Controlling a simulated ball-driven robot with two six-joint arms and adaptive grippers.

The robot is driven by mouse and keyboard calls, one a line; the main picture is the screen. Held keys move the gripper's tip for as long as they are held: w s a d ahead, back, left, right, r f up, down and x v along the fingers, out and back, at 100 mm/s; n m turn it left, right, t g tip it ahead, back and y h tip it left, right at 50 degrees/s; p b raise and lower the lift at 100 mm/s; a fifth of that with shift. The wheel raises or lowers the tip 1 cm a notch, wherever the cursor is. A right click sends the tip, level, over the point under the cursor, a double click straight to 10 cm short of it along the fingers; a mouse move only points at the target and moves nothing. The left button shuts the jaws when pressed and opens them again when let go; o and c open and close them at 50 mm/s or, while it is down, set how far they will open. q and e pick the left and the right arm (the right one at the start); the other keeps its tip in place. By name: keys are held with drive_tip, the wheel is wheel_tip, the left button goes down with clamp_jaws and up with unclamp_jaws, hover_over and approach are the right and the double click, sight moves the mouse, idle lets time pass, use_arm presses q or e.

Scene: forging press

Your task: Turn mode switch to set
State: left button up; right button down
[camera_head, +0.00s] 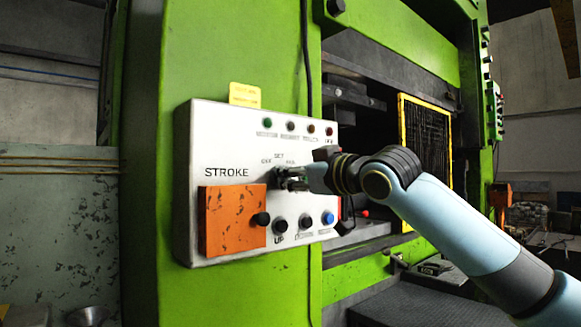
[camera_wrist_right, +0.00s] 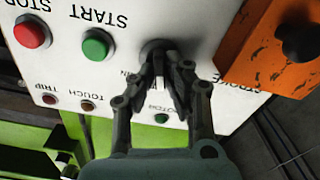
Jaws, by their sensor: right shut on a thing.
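The mode switch (camera_head: 272,179) is a dark knob on the white control panel (camera_head: 218,135), below small lettering that includes SET. In the head view my right gripper (camera_head: 283,179) is at the switch and covers part of it. In the right wrist view, which is upside down, the dark round switch (camera_wrist_right: 157,46) sits between the fingertips of my right gripper (camera_wrist_right: 158,62). The gripper is shut on it. Fingers and poor detail hide which way the switch points. My left gripper is not in view.
Left of the switch is an orange plate (camera_head: 222,222) with a black knob (camera_head: 261,219). Below are black buttons and a blue button (camera_head: 328,218). Lamps line the panel top. Beside the switch, the wrist view shows a green START button (camera_wrist_right: 98,45) and red STOP button (camera_wrist_right: 32,32).

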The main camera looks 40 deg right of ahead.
sight(279, 126)
drive_tip(key=shift+d+m+p, duration=0.1)
drive_tip(key=shift+m+p, duration=0.7)
drive_tip(key=shift+m, duration=0.7)
drive_tip(key=c, duration=1.4)
unclamp_jaws()
wheel_tip(279, 126, up, 10)
drive_tip(key=shift+w, duration=0.1)
drive_tip(key=shift+f, duration=0.1)
